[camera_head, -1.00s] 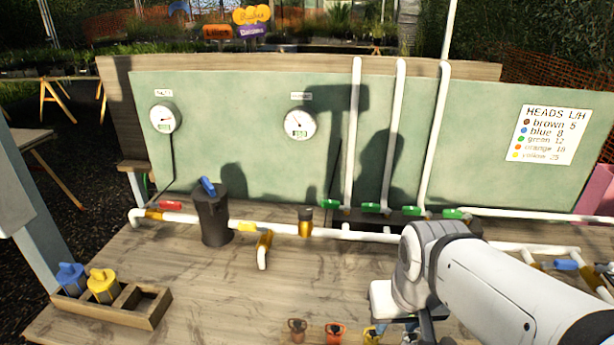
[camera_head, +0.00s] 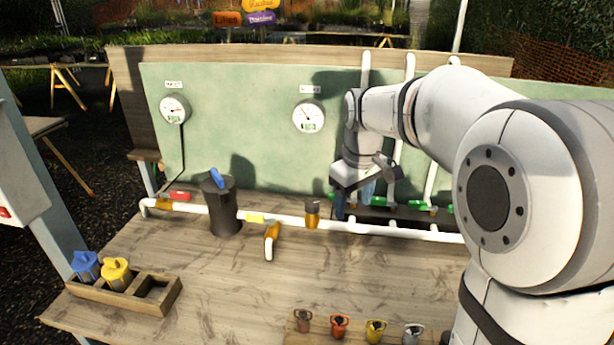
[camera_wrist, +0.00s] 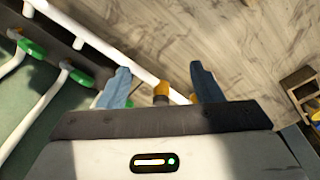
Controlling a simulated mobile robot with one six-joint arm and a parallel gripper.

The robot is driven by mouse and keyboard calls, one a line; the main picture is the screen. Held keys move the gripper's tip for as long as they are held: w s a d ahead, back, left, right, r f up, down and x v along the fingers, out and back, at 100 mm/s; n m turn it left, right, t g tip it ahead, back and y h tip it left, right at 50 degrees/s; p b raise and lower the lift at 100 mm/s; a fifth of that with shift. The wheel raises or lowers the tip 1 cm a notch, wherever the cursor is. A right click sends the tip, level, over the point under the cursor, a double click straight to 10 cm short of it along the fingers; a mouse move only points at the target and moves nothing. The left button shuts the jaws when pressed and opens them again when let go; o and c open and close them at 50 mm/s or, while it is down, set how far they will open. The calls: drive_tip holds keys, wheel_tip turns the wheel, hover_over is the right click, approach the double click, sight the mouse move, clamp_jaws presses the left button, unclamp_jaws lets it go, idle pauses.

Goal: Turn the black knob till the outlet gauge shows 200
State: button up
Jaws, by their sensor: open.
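The black knob (camera_head: 312,206) tops a brass regulator (camera_head: 312,221) on the white pipe along the bench. In the wrist view the knob (camera_wrist: 160,100) shows partly above the palm edge, between the two blue-grey fingers. My gripper (camera_head: 353,201) is open and empty, pointing down to the right of the knob and apart from it; its fingers also show in the wrist view (camera_wrist: 162,88). Two round gauges hang on the green board: a left gauge (camera_head: 174,109) and a right gauge (camera_head: 308,116). Their labels and readings are too small to read surely.
A dark filter canister (camera_head: 225,212) with a blue top stands left of the knob. A yellow-banded pipe stub (camera_head: 271,243) sticks out between them. Upright white pipes with green valves (camera_head: 416,204) stand behind and right of my gripper.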

sight(312, 203)
drive_tip(key=w+a+f+n, duration=0.1)
drive_tip(key=w+a+n, duration=0.1)
drive_tip(key=w, duration=0.2)
drive_tip(key=w+a+f+n+p, duration=0.1)
drive_tip(key=w+a, duration=0.2)
drive_tip(key=w, duration=0.2)
drive_tip(key=w+a+f+n+g, duration=0.1)
drive_tip(key=w+a+n, duration=0.1)
drive_tip(key=w, duration=0.3)
drive_tip(key=shift+w+a+n, duration=0.25)
drive_tip(key=shift+a+n, duration=0.05)
drive_tip(key=shift+a, duration=0.15)
drive_tip(key=shift+w+a+f, duration=0.1)
drive_tip(key=shift+w+f, duration=0.05)
drive_tip(key=shift+f, duration=0.35)
wheel_tip(312, 203, down, 7)
drive_tip(key=shift+r+p, duration=0.1)
drive_tip(key=shift+p, duration=0.2)
drive_tip(key=shift+c, duration=0.2)
drive_tip(key=c, duration=0.9)
drive_tip(key=shift+a, duration=0.3)
drive_tip(key=shift+c, duration=0.2)
drive_tip(key=shift+d, duration=0.25)
